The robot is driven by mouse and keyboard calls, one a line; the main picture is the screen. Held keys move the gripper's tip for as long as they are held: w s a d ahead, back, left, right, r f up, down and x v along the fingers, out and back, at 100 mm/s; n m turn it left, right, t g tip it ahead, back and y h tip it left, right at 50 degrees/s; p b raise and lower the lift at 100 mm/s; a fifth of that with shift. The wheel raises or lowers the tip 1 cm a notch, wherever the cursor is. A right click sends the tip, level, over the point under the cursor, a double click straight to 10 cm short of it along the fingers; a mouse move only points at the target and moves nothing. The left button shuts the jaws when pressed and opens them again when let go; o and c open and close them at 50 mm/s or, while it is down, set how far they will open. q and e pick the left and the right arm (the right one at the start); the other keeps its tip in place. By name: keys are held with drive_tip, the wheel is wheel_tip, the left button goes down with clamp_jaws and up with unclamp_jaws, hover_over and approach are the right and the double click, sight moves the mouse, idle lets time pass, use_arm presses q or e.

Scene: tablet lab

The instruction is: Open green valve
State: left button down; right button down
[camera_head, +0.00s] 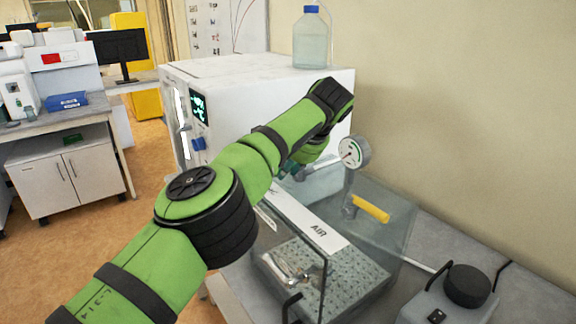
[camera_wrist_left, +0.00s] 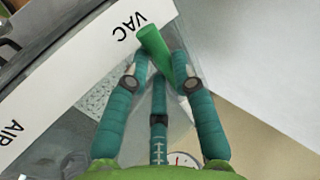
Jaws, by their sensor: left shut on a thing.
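The green valve (camera_wrist_left: 151,41) shows in the left wrist view as a green handle beside the letters VAC on a white label strip. My left gripper (camera_wrist_left: 160,66) is shut on it, with its teal fingers on both sides of the handle and another finger below. In the head view my left gripper (camera_head: 290,168) is mostly hidden behind my green arm, and the green valve cannot be made out there. The clear chamber (camera_head: 388,205) has a yellow handle (camera_head: 371,208) and a white strip (camera_head: 318,230) marked AIR. My right gripper is not in view.
A round gauge (camera_head: 354,152) stands above the chamber, close to my left wrist. A white box-shaped machine (camera_head: 235,95) with a bottle (camera_head: 310,40) on top stands behind. A grey device with a black knob (camera_head: 467,286) is at lower right.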

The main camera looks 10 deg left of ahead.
use_arm(q)
drive_tip(key=c, duration=1)
unclamp_jaws()
drive_tip(key=shift+d+r, duration=0.1)
drive_tip(key=shift+r, duration=0.1)
drive_tip(key=v, duration=1.1)
drive_tip(key=shift+s+r, duration=0.2)
drive_tip(key=shift+s, duration=0.05)
drive_tip(key=shift+d+f, duration=0.1)
